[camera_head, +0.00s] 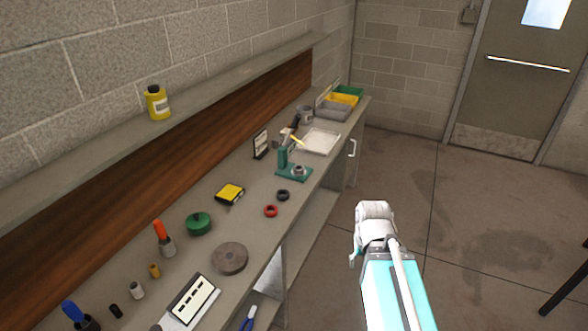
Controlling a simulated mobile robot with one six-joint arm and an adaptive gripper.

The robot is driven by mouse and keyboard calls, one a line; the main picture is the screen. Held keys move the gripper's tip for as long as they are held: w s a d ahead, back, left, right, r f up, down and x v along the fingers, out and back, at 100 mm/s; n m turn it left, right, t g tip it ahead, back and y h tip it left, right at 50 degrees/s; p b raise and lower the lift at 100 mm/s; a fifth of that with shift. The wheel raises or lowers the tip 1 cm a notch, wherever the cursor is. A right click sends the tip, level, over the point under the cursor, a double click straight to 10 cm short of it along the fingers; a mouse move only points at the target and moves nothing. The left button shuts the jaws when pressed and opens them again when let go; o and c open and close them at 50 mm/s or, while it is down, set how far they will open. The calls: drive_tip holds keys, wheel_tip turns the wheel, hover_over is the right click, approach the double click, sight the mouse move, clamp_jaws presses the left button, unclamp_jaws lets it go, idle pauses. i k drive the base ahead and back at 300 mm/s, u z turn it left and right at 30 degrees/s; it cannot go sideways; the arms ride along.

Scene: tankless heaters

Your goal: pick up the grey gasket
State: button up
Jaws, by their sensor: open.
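A small dark grey or black ring (283,195) lies flat near the front edge of the bench, just behind a similar red ring (270,211). It is the most gasket-like grey thing I see, but its exact colour is hard to tell. A larger grey-brown round disc (229,258) with a small centre mark lies nearer on the bench. My arm, turquoise and white, stands over the floor to the right of the bench, apart from the rings. My gripper's fingers do not show, and nothing is seen held.
The bench (250,195) also bears a teal fixture (293,173), a green round piece (199,223), a yellow-black box (229,193), a white tray (319,141), coloured bins (341,99), and a tilted card (193,298). A shelf runs behind. The floor at right is mostly clear.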

sight(296, 167)
drive_tip(key=i, duration=0.9)
drive_tip(key=z, duration=0.05)
